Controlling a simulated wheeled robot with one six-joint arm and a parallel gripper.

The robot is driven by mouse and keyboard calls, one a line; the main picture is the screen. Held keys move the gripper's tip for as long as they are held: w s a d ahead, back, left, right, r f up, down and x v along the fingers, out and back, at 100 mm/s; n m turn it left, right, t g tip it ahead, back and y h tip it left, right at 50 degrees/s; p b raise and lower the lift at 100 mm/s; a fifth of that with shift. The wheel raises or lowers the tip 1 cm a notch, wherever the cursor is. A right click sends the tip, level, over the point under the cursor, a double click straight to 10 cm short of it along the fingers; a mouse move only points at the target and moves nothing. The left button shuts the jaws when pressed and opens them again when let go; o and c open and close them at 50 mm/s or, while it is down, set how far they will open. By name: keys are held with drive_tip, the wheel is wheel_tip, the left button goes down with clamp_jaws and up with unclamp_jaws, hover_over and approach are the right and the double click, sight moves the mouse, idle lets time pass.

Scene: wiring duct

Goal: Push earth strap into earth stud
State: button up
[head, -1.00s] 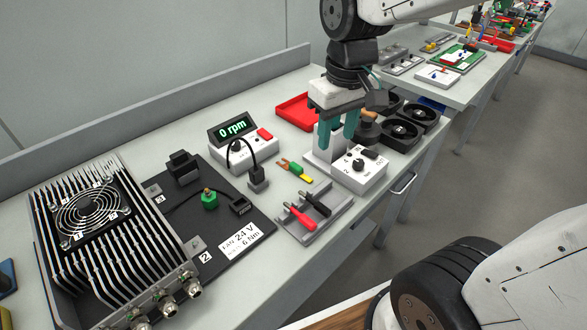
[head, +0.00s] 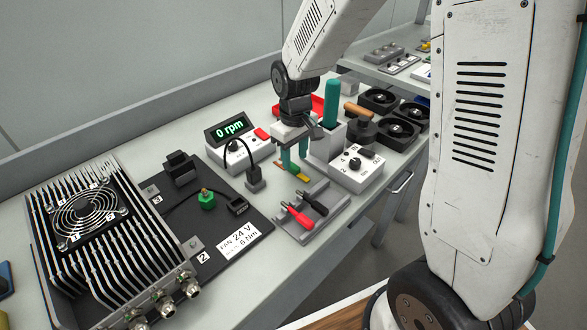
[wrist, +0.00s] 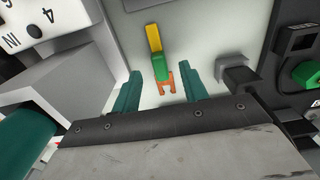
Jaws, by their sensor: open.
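The earth strap (head: 301,176) is a short green and yellow piece lying on the bench. In the wrist view the strap (wrist: 157,52) has its yellow end pointing away and its forked copper end toward my gripper. My gripper (head: 294,168) is open above the strap; in the wrist view the green fingers (wrist: 162,86) stand either side of the copper fork, with nothing between them held. The earth stud (head: 207,199), apparently the green block with a brass post, stands on the black panel to the left; it shows partly at the right edge of the wrist view (wrist: 306,74).
A holder (head: 322,142) with a green-handled tool (head: 331,102) stands close to the right of my gripper. A black plug (head: 254,180) stands to the left. A grey tray (head: 318,218) with red and black probes lies in front. The finned unit (head: 100,245) is far left.

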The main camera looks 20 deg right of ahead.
sight(295, 166)
drive_tip(key=shift+f, duration=1.5)
clamp_jaws()
